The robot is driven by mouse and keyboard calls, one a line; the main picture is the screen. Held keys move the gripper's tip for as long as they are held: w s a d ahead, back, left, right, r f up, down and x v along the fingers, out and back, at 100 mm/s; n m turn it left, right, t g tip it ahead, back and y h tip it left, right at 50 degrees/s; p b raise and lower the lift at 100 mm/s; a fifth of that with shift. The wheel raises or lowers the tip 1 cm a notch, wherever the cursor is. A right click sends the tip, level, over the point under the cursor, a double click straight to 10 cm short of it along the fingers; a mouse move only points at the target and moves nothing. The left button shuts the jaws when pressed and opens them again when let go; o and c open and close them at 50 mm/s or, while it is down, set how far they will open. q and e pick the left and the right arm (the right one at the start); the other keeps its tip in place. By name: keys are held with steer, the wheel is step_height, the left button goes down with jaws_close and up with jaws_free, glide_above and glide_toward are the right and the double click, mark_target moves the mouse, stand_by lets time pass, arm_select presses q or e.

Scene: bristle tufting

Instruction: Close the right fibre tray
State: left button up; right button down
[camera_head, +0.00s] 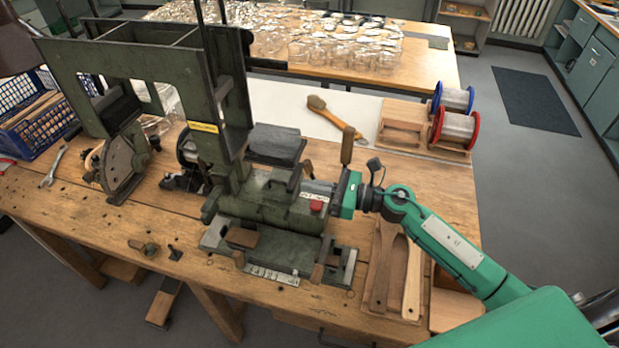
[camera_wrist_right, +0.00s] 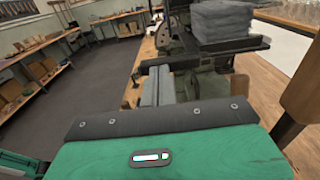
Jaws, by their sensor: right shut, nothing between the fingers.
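The dark green tufting machine (camera_head: 265,205) stands on the wooden bench. A dark grey block of fibre (camera_head: 275,143) sits on its upper right side, and the block shows large in the right wrist view (camera_wrist_right: 222,22). I cannot make out clearly which part is the right fibre tray or how far it stands open. My right gripper (camera_head: 312,188) reaches in from the right, against or just beside the machine, below the fibre block. Its fingers (camera_wrist_right: 157,90) are shut together and empty. The machine partly hides the fingertips, and contact cannot be told. My left gripper is not in view.
A wooden handle (camera_head: 347,146) stands upright close to my right gripper. Wooden brush blanks (camera_head: 413,275) lie near the front right. Red (camera_head: 454,128) and blue (camera_head: 454,97) spools stand at the back right. A brush (camera_head: 330,115) lies on the pale sheet behind.

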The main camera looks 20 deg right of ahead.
mark_target(275, 158)
steer(key=shift+w+a+r, duration=0.1)
steer(key=shift+w+a, duration=0.05)
steer(key=shift+a, duration=0.25)
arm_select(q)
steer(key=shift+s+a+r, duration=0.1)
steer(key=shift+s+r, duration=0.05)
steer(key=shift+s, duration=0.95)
arm_select(e)
steer(key=shift+w+a, duration=0.2)
steer(key=shift+a, duration=0.05)
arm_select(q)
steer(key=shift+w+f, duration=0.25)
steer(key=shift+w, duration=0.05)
arm_select(e)
steer(key=x, duration=1.3)
steer(key=shift+w+a, duration=0.3)
steer(key=shift+r, duration=0.1)
arm_select(q)
steer(key=shift+b, duration=0.3)
